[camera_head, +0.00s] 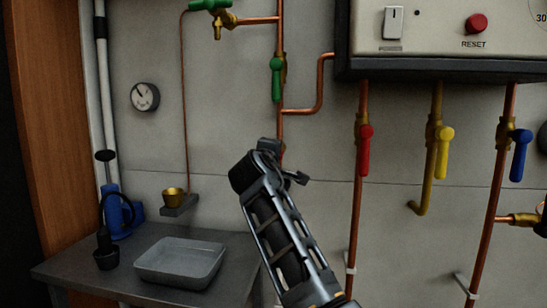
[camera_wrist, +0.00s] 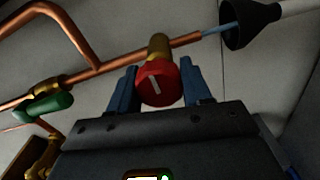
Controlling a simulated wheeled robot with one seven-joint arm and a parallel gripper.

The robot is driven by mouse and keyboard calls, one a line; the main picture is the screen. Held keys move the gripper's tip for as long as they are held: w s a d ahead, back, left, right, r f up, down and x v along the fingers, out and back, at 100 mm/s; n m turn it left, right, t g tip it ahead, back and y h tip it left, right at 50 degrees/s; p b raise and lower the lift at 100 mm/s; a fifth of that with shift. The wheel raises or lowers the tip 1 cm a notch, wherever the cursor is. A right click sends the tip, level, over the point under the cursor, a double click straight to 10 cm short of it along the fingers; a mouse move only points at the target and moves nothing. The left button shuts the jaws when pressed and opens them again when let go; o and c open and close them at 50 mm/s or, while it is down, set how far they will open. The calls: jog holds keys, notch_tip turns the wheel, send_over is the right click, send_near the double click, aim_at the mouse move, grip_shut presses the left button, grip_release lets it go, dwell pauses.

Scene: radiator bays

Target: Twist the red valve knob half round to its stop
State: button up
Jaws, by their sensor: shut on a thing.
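In the wrist view, the red valve knob (camera_wrist: 157,84) sits on a brass valve body (camera_wrist: 160,46) on a copper pipe. It is round with a pale mark on its face. My gripper (camera_wrist: 160,86) has one blue finger on each side of the knob and is shut on it. In the head view, my arm and gripper (camera_head: 284,174) reach up to the wall in front of the vertical copper pipe.
A green lever valve (camera_head: 277,78) is on the pipe above my gripper, also in the wrist view (camera_wrist: 43,108). Red (camera_head: 365,150), yellow (camera_head: 443,152) and blue (camera_head: 520,155) levers hang below the control box (camera_head: 440,62). A grey tray (camera_head: 180,262) lies on the bench at lower left.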

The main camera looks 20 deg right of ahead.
jog(key=shift+f, duration=0.15)
jog(key=o, duration=1)
jog(key=shift+v, duration=3.9)
